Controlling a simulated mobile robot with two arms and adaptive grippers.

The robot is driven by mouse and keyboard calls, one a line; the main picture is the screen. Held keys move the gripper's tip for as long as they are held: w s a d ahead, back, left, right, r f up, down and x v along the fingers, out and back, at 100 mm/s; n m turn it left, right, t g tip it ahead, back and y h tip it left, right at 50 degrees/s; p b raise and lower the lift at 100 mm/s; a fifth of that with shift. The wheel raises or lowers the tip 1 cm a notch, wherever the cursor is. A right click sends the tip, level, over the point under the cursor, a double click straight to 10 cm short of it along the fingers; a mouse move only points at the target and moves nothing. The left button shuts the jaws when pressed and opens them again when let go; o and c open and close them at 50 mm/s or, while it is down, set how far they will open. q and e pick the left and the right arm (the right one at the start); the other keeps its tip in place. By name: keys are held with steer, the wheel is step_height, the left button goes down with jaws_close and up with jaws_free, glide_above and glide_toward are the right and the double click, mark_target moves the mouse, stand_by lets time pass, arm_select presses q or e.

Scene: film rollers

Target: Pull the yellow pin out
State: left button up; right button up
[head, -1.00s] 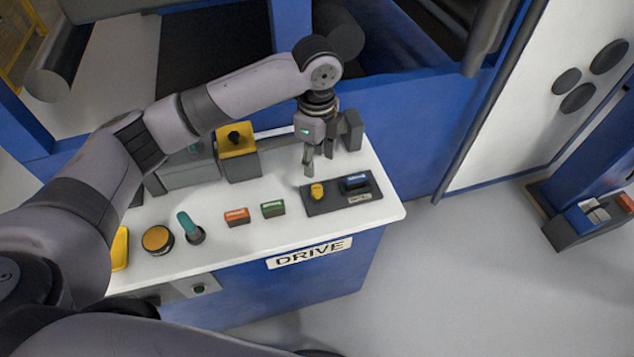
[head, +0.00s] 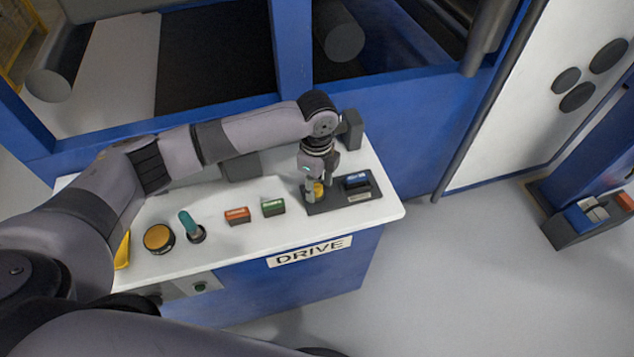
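The yellow pin (head: 319,190) stands in a dark base plate (head: 328,205) near the right end of the white console top. My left gripper (head: 316,194) points down over the pin, with its fingers around or beside it. One finger shows to the left of the pin, and part of the pin is hidden. I cannot tell whether the fingers touch it. My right gripper is not in view.
A grey block (head: 351,130) stands behind.

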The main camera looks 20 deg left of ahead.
arm_select(q)
jaws_close()
stand_by(0.6)
